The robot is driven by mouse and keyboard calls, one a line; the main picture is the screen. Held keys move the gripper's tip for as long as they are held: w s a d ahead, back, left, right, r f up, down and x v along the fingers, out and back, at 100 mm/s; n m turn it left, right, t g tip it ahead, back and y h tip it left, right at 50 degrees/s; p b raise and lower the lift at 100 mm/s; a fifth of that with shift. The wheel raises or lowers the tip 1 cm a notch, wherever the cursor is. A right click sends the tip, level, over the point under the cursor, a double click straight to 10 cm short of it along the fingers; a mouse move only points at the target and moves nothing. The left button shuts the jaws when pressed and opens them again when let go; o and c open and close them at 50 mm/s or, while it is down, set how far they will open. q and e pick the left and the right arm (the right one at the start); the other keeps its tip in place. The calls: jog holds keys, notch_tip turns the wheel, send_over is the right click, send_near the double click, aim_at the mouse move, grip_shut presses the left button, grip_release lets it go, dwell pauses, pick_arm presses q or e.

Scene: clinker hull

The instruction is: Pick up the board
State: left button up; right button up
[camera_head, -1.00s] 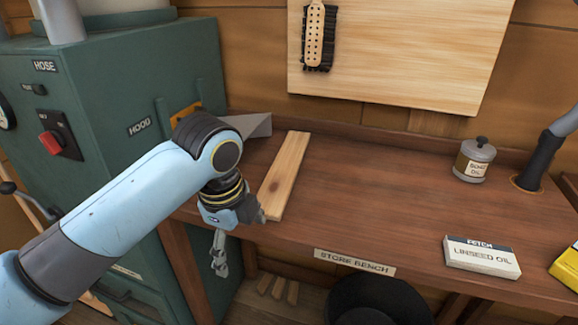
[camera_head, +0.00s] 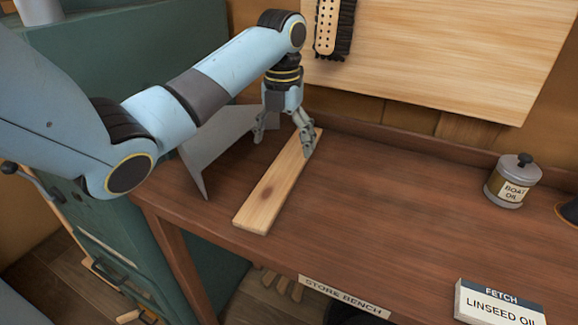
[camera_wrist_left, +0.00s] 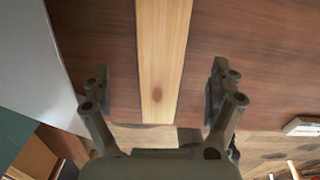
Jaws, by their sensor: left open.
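The board (camera_head: 268,198) is a pale, narrow wooden plank with a dark knot. It lies flat on the store bench, running from the front edge towards the back. My left gripper (camera_head: 283,143) points down over the board's far part, with its fingers spread. In the left wrist view the board (camera_wrist_left: 163,60) runs between the two open fingers of my left gripper (camera_wrist_left: 162,88), with a gap on each side. Nothing is between the fingertips but the board below. I cannot tell how high the fingertips are above the bench. My right gripper is not in view.
The brown store bench (camera_head: 400,215) is clear right of the board. A grey metal sheet or hood (camera_head: 215,150) stands close on the board's left. A panel with a brush (camera_head: 335,28) hangs behind.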

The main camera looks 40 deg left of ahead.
aim_at(284, 169)
pick_arm(q)
jog(key=shift+f, duration=0.75)
notch_tip(284, 169, down, 5)
jog(key=shift+d, duration=0.1)
jog(key=c, duration=1.3)
jog(key=shift+r, duration=0.1)
jog(key=shift+c, duration=0.7)
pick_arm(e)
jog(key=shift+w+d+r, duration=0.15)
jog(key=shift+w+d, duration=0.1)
